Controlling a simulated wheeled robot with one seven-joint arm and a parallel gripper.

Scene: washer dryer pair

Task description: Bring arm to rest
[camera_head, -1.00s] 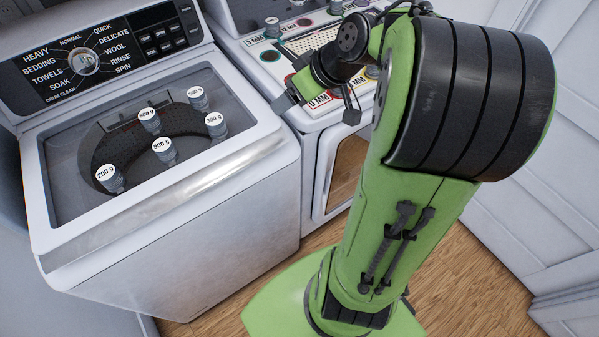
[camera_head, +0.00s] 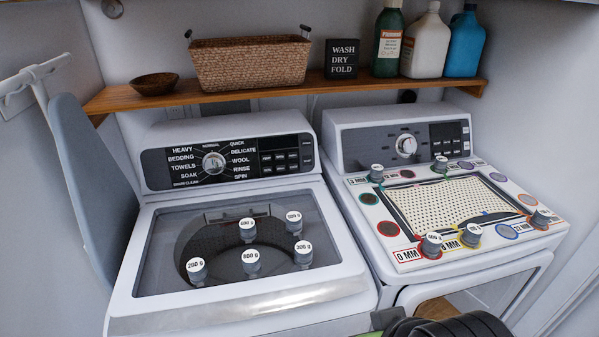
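Only a part of my arm shows, green and black, at the bottom edge right of centre. My gripper is outside the picture, so its fingers and anything in them are hidden. On the left, the washer (camera_head: 240,308) has several grey weights with white labelled tops standing on its lid, among them the 200 g weight (camera_head: 197,270) and the 800 g weight (camera_head: 251,262). On the right, the dryer (camera_head: 372,240) carries a perforated board (camera_head: 400,257) with coloured rings and MM labels. Several similar weights stand on that board, including one at its front (camera_head: 432,247).
A wooden shelf (camera_head: 330,86) above holds a wicker basket (camera_head: 250,62), a bowl (camera_head: 155,84), a sign (camera_head: 342,59) and bottles (camera_head: 425,42). An ironing board (camera_head: 90,185) leans at the left wall. The space above both machine tops looks clear.

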